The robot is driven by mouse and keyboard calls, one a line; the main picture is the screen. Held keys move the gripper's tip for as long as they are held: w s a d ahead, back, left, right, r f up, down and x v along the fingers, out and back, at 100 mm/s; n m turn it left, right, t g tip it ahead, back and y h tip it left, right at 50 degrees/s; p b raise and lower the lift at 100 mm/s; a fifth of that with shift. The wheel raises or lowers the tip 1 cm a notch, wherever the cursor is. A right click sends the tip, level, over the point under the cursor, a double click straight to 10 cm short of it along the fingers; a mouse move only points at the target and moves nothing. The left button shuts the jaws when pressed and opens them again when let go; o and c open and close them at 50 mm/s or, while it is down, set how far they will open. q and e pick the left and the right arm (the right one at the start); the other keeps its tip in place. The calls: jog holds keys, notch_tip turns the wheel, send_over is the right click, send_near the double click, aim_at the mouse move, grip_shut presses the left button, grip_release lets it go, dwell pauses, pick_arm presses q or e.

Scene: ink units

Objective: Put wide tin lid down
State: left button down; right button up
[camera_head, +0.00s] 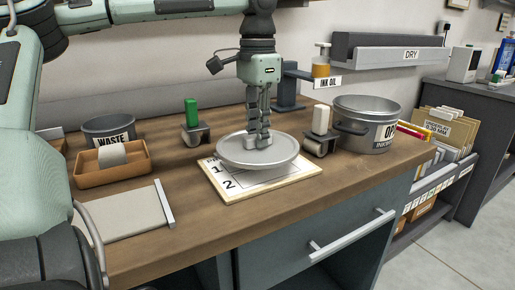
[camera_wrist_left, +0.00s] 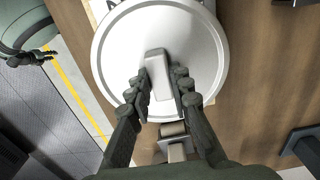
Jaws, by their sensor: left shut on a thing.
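The wide tin lid (camera_head: 232,153) is a round, pale grey metal disc with a raised rim and a block-like handle. It is over the numbered board (camera_head: 241,193), where the digits 1 and 2 show at the left; I cannot tell if it touches the board. My left gripper (camera_head: 259,143) points down with its fingers shut on the lid's handle. In the left wrist view the lid (camera_wrist_left: 200,30) fills the upper middle, and its handle (camera_wrist_left: 157,75) stands between the fingertips of my left gripper (camera_wrist_left: 160,88).
A green-handled roller (camera_head: 193,125) and a white-handled roller (camera_head: 320,130) stand behind the board. An open metal pot (camera_head: 375,138) is at the right. A waste bin (camera_head: 108,128), a brown tray (camera_head: 95,184) and a grey slab (camera_head: 125,214) are at the left. The front wood is clear.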

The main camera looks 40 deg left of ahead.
pick_arm(q)
jog(key=shift+f, duration=2)
jog(key=c, duration=1.4)
grip_release()
jog(key=shift+f, duration=0.15)
jog(key=shift+o, duration=0.2)
notch_tip(320, 180, up, 12)
jog(key=shift+r, duration=0.15)
